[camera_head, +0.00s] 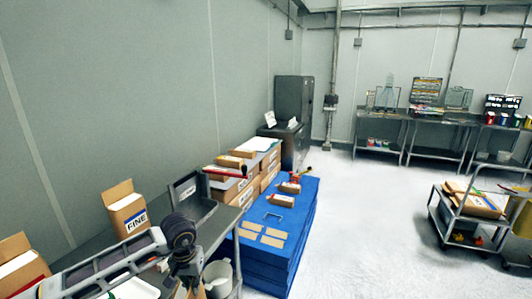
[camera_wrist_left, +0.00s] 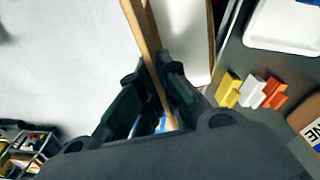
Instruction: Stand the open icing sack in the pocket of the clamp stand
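My left gripper (camera_head: 188,268) is low in the front of the head view, beside the grey bench. In the left wrist view its dark fingers (camera_wrist_left: 152,100) close on a thin tan paper-like wall (camera_wrist_left: 140,28), which looks like the rim of the open icing sack. A pale surface (camera_wrist_left: 182,35) shows beside that wall. Most of the sack is hidden by the gripper; only a bit of brown shows below it in the head view. I cannot make out the clamp stand or its pocket with certainty. My right gripper is not in view.
An open carton marked FINE (camera_head: 127,212) and a dark frame (camera_head: 187,187) stand on the bench. A pale bucket (camera_head: 218,276) is right of my gripper. A blue stack (camera_head: 275,217) stands beyond. Yellow, white and orange blocks (camera_wrist_left: 251,92) lie near a white tray (camera_wrist_left: 284,30).

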